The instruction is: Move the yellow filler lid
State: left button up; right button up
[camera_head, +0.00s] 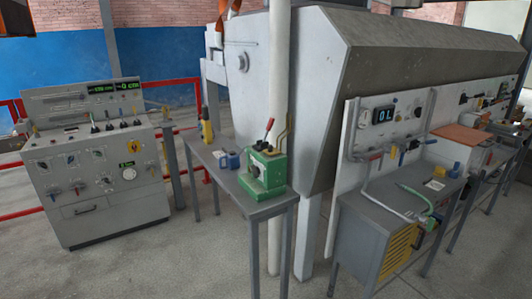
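No part is clearly recognisable as the yellow filler lid. A small round yellow part (126,156) sits on the front of the grey control console at the left. Another small yellow part (394,152) is on the upright panel at the right, below a display reading "0 L". A yellow and dark upright object (206,126) stands at the far end of the middle table. All are too small to tell in detail. Neither of my grippers can be made out in the view.
The grey console (88,212) stands at the left. The middle table (262,210) carries a green box with levers (266,172) and blue items (230,160). A pale post (279,80) rises behind it. A grey bench (362,226) stands right. Floor (150,270) in front is clear.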

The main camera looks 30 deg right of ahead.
aim_at(270, 151)
jog(key=i+l+z, duration=0.15)
jog(key=z, duration=1.05)
